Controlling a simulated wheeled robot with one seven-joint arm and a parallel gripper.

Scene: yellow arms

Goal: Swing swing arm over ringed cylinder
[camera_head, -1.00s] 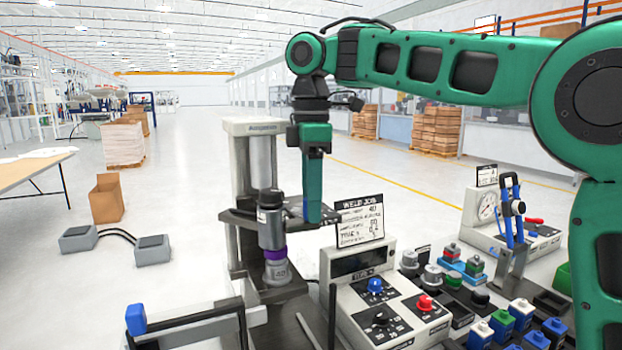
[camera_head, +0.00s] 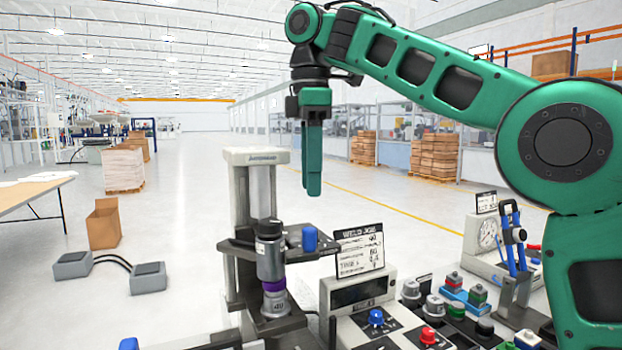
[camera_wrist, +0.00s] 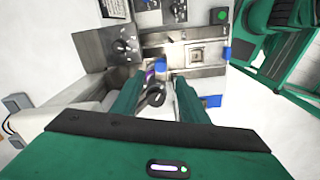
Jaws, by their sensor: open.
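The dark swing arm (camera_head: 325,245) reaches right from the upright column and carries a blue knob (camera_head: 310,238) near its outer end. A grey cylindrical head (camera_head: 269,255) with a dark top is at the arm's left part. Directly below it in the head view is the ringed cylinder (camera_head: 275,303), silver with a purple ring. I cannot tell whether head and cylinder touch. My gripper (camera_head: 312,192) is open and empty, fingers down, above the blue knob and apart from it. In the wrist view the blue knob (camera_wrist: 160,69) shows between my fingers (camera_wrist: 158,88).
A control box (camera_head: 360,300) with knobs and a sign card (camera_head: 359,250) stands right of the column. Farther right are a gauge (camera_head: 488,234) and several coloured blocks. The light column (camera_head: 243,195) rises behind the arm.

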